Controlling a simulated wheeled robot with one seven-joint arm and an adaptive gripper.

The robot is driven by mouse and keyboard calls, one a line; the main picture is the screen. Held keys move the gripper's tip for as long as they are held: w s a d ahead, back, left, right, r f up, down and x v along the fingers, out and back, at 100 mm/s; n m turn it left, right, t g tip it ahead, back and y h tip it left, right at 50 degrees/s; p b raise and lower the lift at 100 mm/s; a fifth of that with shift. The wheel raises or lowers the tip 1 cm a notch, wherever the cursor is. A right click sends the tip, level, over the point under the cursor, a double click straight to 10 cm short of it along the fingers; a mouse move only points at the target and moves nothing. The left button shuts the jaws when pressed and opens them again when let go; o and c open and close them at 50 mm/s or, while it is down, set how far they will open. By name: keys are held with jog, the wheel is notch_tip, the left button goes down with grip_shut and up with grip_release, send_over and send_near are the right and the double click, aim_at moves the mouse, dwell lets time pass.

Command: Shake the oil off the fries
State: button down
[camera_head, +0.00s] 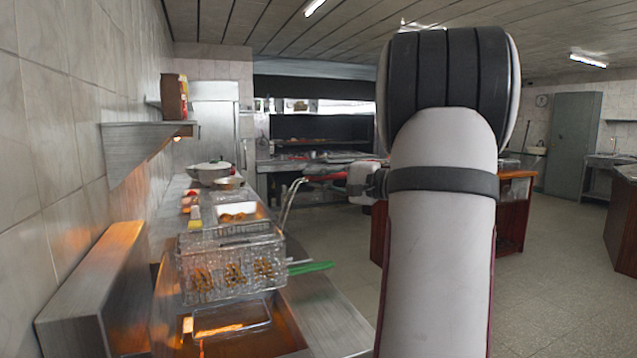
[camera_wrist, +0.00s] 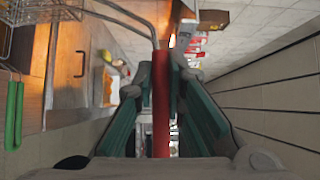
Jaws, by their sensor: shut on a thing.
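A wire fry basket (camera_head: 232,250) hangs above the fryer (camera_head: 325,310) in the head view. Golden-brown fries (camera_head: 235,272) show through its mesh. A bent metal rod runs from the basket up to a red handle (camera_head: 322,173). My gripper (camera_head: 362,182) is shut on this handle, away from the basket. In the wrist view the red handle (camera_wrist: 161,105) lies between the two fingers, and part of the wire mesh (camera_wrist: 35,12) shows at the top left. The fryer's orange-lit well (camera_head: 225,322) lies below the basket. My forearm hides much of the room.
A green handle (camera_head: 310,267) sticks out beside the basket; its attachment is unclear. A tiled wall (camera_head: 50,180) and a metal shelf (camera_head: 150,145) stand close on the left. A pot (camera_head: 209,172) is farther back on the counter. The floor at right is clear.

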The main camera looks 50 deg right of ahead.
jog(key=shift+r+b, duration=0.25)
jog(key=shift+b, duration=0.1)
notch_tip(320, 180, down, 2)
jog(key=b, duration=0.2)
jog(key=shift+f+b, duration=0.25)
jog(key=shift+b, duration=0.15)
dwell(0.5)
dwell(0.8)
